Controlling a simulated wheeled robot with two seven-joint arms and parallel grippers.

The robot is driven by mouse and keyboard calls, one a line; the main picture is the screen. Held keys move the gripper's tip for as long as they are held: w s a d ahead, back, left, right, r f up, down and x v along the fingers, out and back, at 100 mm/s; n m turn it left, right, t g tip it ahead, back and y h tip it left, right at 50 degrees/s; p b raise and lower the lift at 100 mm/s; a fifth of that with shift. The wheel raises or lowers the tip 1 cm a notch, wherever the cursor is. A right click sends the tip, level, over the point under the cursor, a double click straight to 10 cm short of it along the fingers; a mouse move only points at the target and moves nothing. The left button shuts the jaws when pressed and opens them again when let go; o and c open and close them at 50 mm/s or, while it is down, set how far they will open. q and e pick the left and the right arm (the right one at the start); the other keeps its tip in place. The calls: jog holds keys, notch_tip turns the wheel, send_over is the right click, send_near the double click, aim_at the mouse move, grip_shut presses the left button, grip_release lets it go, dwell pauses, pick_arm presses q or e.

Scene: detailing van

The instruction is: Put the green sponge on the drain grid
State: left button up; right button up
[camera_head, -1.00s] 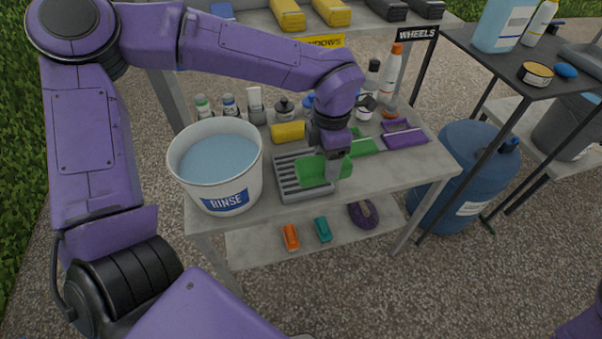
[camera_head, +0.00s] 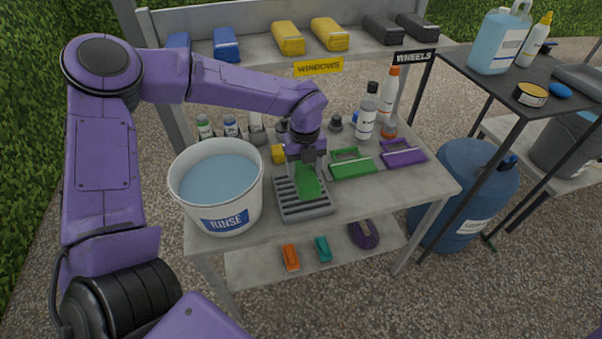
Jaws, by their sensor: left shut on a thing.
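The green sponge (camera_head: 308,186) is over the grey slatted drain grid (camera_head: 305,211) on the workbench. My left gripper (camera_head: 306,172) points down and is shut on the sponge. The sponge covers the middle and back of the grid; I cannot tell whether it touches the slats. The gripper hides the sponge's back end. My right gripper is not in the view.
A white rinse bucket (camera_head: 222,191) of water stands just left of the grid. A green tray (camera_head: 352,166) and a purple tray (camera_head: 403,154) lie to the right. Bottles, including a white one with an orange cap (camera_head: 388,100), stand behind. A yellow sponge (camera_head: 278,154) is partly hidden behind my gripper.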

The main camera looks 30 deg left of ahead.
aim_at(301, 169)
pick_arm(q)
jog(key=f, duration=0.1)
jog(key=w+a+f, duration=0.2)
jog(key=shift+a+f+p, duration=0.1)
jog(key=shift+f+p, duration=0.2)
notch_tip(301, 169, down, 3)
jog(key=shift+r, duration=0.15)
jog(key=shift+f, duration=0.3)
jog(key=shift+f, duration=0.1)
jog(key=shift+f, duration=0.1)
jog(key=o, duration=1.1)
notch_tip(301, 169, up, 12)
jog(key=shift+r+b, duration=0.25)
jog(key=shift+b, duration=0.25)
